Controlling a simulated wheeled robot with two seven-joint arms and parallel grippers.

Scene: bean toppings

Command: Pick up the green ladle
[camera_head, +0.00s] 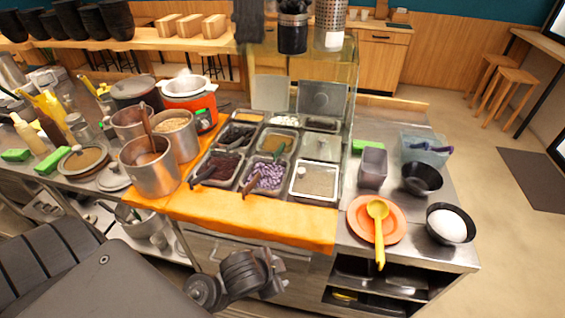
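The green ladle (279,150) lies tilted in a metal tray of brownish topping (270,141), in the back middle of the topping station. Its handle leans over the tray toward the right front; its bowl end is hard to make out. My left arm comes in from the lower left, and its dark wrist and gripper end (270,275) is low in front of the counter, well short of the ladle and apart from it. The fingers are too small and dark to read. My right gripper is not in view.
Trays with dark-handled ladles, including purple beans (268,177), surround it. Tall metal pots (150,178) stand left. A yellow ladle (378,222) lies on an orange plate (362,203) at right, near black bowls. A glass guard (352,75) stands behind.

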